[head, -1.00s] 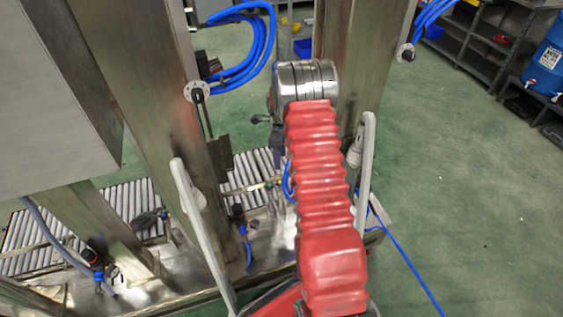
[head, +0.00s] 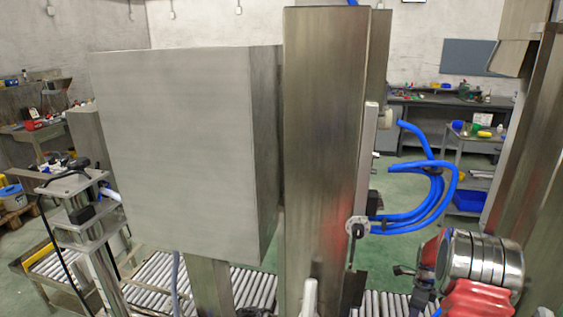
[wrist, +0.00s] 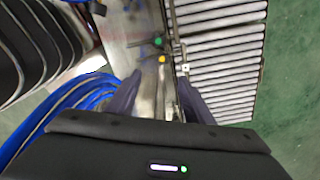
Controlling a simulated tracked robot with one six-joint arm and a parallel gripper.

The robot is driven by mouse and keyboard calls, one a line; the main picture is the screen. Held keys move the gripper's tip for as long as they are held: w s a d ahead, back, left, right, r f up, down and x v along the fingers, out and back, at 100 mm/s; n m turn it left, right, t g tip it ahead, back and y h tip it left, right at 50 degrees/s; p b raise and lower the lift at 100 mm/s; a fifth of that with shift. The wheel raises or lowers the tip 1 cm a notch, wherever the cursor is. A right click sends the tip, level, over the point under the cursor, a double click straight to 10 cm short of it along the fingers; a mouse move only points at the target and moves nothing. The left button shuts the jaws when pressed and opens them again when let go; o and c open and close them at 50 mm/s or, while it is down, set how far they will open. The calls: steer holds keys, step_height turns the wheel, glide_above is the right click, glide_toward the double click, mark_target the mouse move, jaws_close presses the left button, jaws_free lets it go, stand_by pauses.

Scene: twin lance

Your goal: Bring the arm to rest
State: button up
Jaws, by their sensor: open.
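My gripper (wrist: 157,95) shows in the wrist view as two dark fingers standing apart, with nothing held between them. Beyond the fingers lies a metal machine frame with a yellow round part (wrist: 162,59) and a green round part (wrist: 158,41). In the head view, my arm's steel joint (head: 482,262) and red ribbed sleeve (head: 478,300) show at the lower right. The rest of the arm is cut off by the picture's edge. The gripper cannot be clearly made out in the head view.
A steel post (head: 322,150) and a large grey cabinet (head: 185,155) stand left of my arm. Blue hoses (head: 432,190) loop close above it. A roller conveyor (head: 240,287) runs below; rollers (wrist: 218,60) also show in the wrist view. Workbenches (head: 445,120) stand at the back.

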steer(key=s+a+r+n+g, duration=0.1)
steer(key=s+a+n, duration=0.3)
steer(key=s+n, duration=0.25)
steer(key=s+a+r+n+t, duration=0.2)
steer(key=s+a+r+n, duration=0.4)
steer(key=r, duration=0.5)
steer(key=s+a+r+n+t, duration=0.2)
steer(key=s+a+r+n, duration=0.4)
steer(key=s+a+r, duration=0.4)
steer(key=s+a+r+n+t, duration=0.2)
steer(key=s+a+r+n, duration=0.4)
steer(key=r, duration=0.7)
steer(key=s+a, duration=0.2)
steer(key=a, duration=0.1)
steer(key=shift+s+t, duration=0.15)
steer(key=shift+t, duration=0.25)
steer(key=shift+s+r+n, duration=0.1)
steer(key=shift+r+n, duration=0.05)
steer(key=shift+n, duration=0.1)
